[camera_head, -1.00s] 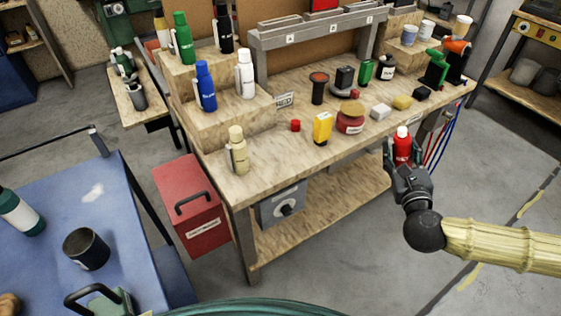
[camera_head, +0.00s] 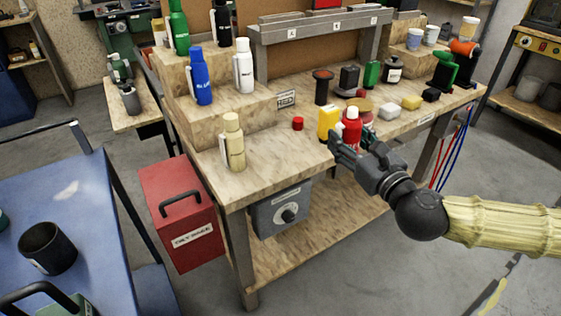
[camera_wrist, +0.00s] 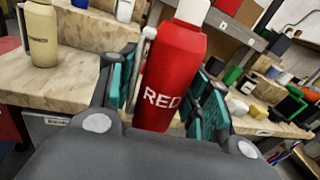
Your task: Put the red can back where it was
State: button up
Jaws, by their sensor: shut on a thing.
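The red can (camera_head: 351,130) has a white cap and stands upright between the fingers of my gripper (camera_head: 347,146). In the wrist view the can (camera_wrist: 172,75) shows the word RED, with teal finger pads on both sides of it. My gripper is shut on it at the workbench's front edge. The can hides part of the bench behind it; its base is hidden by my gripper. The workbench (camera_head: 270,160) has a stepped wooden riser (camera_head: 225,128) at its left, bearing blue, white, green and black bottles. A cream bottle (camera_head: 233,143) stands at the bench's front left.
A yellow object (camera_head: 328,122) stands just left of the can, and a small red piece (camera_head: 298,124) lies farther left. Several small items stand behind. The bench top between the cream bottle and the yellow object is mostly clear. A red box (camera_head: 180,210) is below left.

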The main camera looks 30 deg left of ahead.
jog(key=s+a+n+g+y+b, duration=0.1)
jog(key=s+a+g+y+b, duration=0.15)
jog(key=s+a+b, duration=0.25)
jog(key=shift+h, duration=0.25)
jog(key=shift+w+a+f+b, duration=0.1)
jog(key=shift+w+a+f, duration=1)
jog(key=shift+a, duration=1.15)
jog(key=shift+w+a+f+b, duration=0.1)
jog(key=shift+w+a+f, duration=0.5)
jog(key=shift+w+a, duration=1.25)
jog(key=shift+w+a+f+b, duration=0.1)
jog(key=shift+w+a+f, duration=0.8)
jog(key=shift+a, duration=1.75)
jog(key=shift+f, duration=0.1)
jog(key=o, duration=0.7)
jog(key=shift+c, duration=0.2)
jog(key=shift+d, duration=0.15)
jog(key=v, duration=1.2)
jog(key=shift+r, duration=0.2)
jog(key=shift+w, duration=0.1)
